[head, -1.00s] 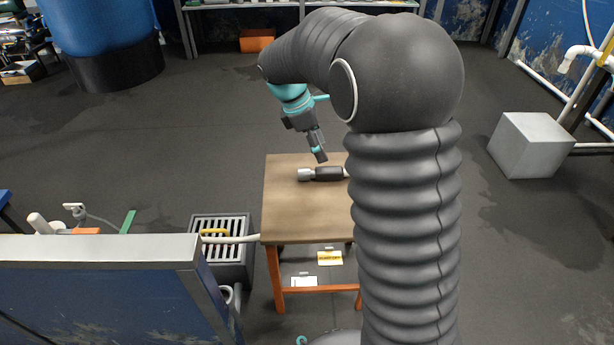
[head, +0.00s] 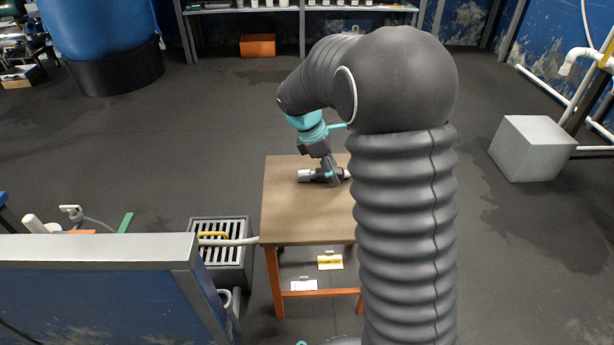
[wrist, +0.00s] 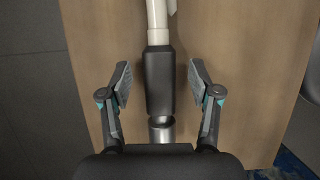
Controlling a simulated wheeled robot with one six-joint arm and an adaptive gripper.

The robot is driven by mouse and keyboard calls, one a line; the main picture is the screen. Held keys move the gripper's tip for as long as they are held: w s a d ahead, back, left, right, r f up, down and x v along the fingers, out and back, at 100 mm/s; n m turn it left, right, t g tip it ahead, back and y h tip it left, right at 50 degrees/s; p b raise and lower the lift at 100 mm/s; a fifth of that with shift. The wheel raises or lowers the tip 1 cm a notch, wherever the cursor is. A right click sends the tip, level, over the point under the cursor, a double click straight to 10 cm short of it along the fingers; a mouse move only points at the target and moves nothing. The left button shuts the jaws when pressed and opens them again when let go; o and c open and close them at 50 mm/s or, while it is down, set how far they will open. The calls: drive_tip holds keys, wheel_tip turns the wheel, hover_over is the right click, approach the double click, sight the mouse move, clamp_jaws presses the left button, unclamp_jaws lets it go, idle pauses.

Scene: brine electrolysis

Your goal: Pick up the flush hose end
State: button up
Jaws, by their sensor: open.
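The flush hose end lies on the small wooden table. It has a dark grip (wrist: 158,80) with a pale hose at one end and a metal tip (wrist: 161,130) at the other. In the head view its metal tip (head: 305,175) points left, and the arm partly hides the rest. My gripper (wrist: 158,85) is open, with one finger on each side of the dark grip. Gaps show between both fingers and the grip. In the head view my gripper (head: 332,178) is low at the hose end; its height above the tabletop is hard to tell.
The wooden tabletop (head: 290,215) is otherwise clear where visible. A slotted grey drain box (head: 222,265) with a pale pipe is left of the table. A blue-sided panel with a metal top edge (head: 100,246) stands at front left. A grey block (head: 532,147) stands on the floor at right.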

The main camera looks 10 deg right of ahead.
clamp_jaws()
drive_tip(key=shift+r, duration=0.1)
